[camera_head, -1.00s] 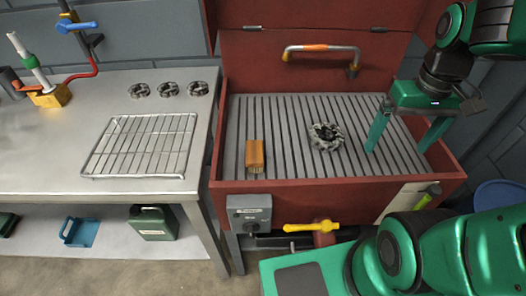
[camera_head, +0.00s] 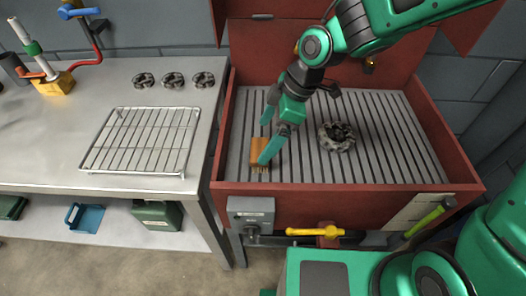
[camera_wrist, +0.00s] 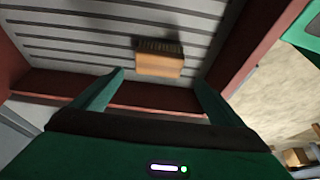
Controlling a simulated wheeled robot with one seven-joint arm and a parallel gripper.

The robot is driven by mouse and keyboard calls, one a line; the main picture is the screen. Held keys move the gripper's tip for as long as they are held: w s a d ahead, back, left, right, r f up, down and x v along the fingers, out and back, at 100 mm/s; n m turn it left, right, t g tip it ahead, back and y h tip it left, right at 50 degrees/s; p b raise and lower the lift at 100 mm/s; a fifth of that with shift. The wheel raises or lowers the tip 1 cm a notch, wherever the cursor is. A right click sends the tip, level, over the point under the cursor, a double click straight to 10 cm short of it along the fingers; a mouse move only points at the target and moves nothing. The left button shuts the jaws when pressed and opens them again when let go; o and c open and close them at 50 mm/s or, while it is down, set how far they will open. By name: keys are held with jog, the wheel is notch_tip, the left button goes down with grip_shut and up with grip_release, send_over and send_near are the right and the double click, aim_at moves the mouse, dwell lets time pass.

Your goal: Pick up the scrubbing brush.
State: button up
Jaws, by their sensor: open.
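The scrubbing brush, with a wooden orange-brown block, lies on the slatted floor of the red casing in the head view (camera_head: 259,154), near its left front corner. It also shows in the wrist view (camera_wrist: 160,63), with its dark bristles along the far side. My gripper (camera_head: 265,140) is above the brush in the head view and partly covers it. In the wrist view my gripper (camera_wrist: 160,82) has its two fingers wide apart, with the brush beyond and between them. The fingers hold nothing. I cannot tell the exact height of the fingertips over the brush.
A dark grey ring-shaped part (camera_head: 337,136) lies on the slats to the right. The red casing's front wall (camera_head: 330,200) and left wall stand close to the brush. A metal bench (camera_head: 60,140) with a wire rack (camera_head: 145,141) is at the left.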

aim_at(261, 149)
jog(key=shift+x, duration=1.1)
jog(key=f, duration=0.4)
jog(key=shift+w+a, duration=0.2)
jog(key=shift+a, duration=0.05)
jog(key=shift+a+f, duration=0.25)
jog(key=shift+f, duration=0.35)
jog(key=c, duration=1.3)
